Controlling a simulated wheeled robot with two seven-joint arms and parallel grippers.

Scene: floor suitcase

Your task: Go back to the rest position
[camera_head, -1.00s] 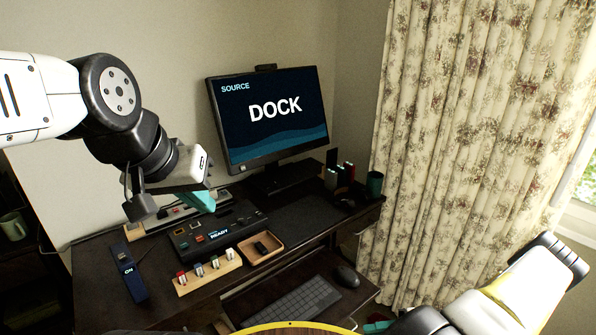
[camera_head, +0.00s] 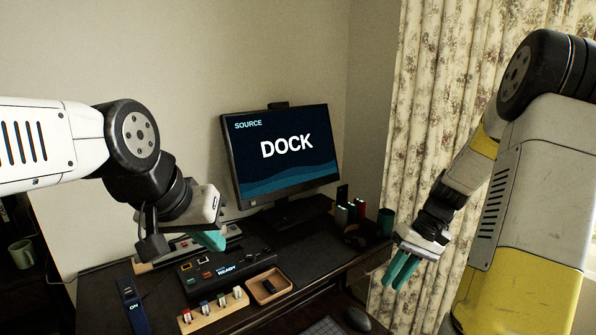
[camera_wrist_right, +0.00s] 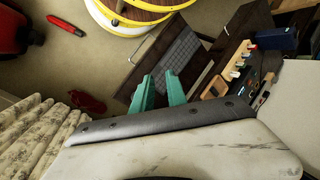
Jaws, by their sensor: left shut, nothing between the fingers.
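My left gripper (camera_head: 214,240) is in the head view at left, its teal fingers together and empty above the back left of the desk, in front of the wall. My right gripper (camera_head: 402,271) hangs at the right of the desk, in front of the curtain. Its two teal fingers point down with a gap between them and nothing held. The right wrist view also shows these fingers (camera_wrist_right: 160,92) apart and empty, with the desk beyond.
The dark desk (camera_head: 95,300) carries a monitor (camera_head: 285,150) reading DOCK, a black READY box (camera_head: 225,268), a wooden tray (camera_head: 268,287), a wooden strip with several small pieces (camera_head: 212,312) and a blue ON device (camera_head: 131,305).

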